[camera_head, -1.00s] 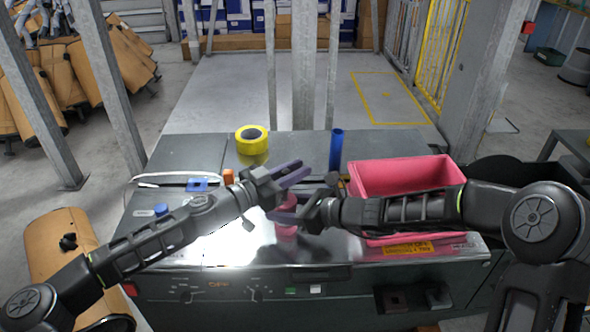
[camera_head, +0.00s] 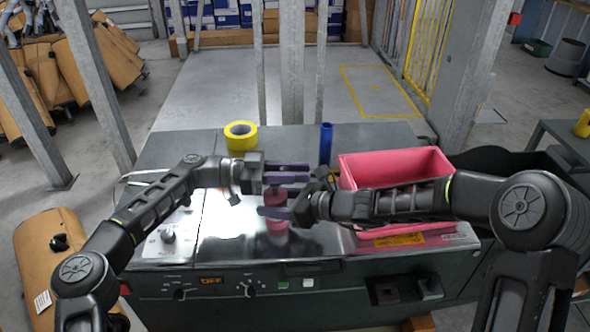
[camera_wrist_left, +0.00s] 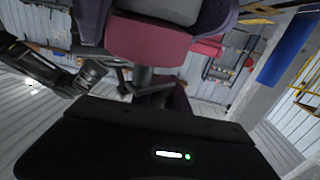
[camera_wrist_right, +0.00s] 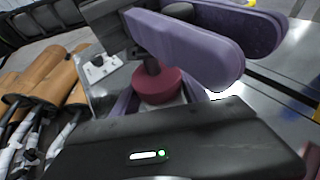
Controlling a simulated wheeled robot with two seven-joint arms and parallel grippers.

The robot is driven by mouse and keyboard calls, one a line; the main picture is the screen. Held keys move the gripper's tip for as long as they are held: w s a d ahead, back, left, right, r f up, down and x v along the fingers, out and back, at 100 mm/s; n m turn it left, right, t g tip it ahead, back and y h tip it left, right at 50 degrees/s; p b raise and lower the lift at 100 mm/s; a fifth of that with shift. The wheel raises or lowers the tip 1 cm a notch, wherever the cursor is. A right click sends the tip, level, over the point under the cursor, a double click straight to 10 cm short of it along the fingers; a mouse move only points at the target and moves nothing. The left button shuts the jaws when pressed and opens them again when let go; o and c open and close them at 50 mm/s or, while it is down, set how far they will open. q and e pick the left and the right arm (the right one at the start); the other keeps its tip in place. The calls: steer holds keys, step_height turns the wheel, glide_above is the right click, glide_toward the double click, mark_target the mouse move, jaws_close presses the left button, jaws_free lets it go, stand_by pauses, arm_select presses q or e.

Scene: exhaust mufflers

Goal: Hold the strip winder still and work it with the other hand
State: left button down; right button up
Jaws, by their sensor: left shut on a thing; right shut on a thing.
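The strip winder shows as a crimson part (camera_head: 275,194) under my left fingers, above the shiny table top. In the left wrist view its crimson block (camera_wrist_left: 150,40) sits between the left fingers, with a dark stem beside it. In the right wrist view a crimson disc (camera_wrist_right: 158,88) lies by the right fingers, with the stem running toward the left gripper. My left gripper (camera_head: 290,172) is shut on the upper part of the winder. My right gripper (camera_head: 272,212) is shut on it lower down, just below the left one. The fingers hide much of the winder.
A pink bin (camera_head: 395,168) stands right of the grippers, behind my right forearm. A yellow tape roll (camera_head: 240,136) and an upright blue cylinder (camera_head: 326,144) stand toward the back.

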arm_select(q)
steer(key=shift+s+m+g, duration=0.15)
steer(key=shift+m+g, duration=0.15)
steer(key=shift+g, duration=0.2)
steer(key=c, duration=1.3)
jaws_free()
steer(key=shift+o, duration=0.2)
steer(key=shift+a, duration=0.1)
steer(key=w+a, duration=0.1)
steer(key=a, duration=0.6)
steer(key=shift+a, duration=0.15)
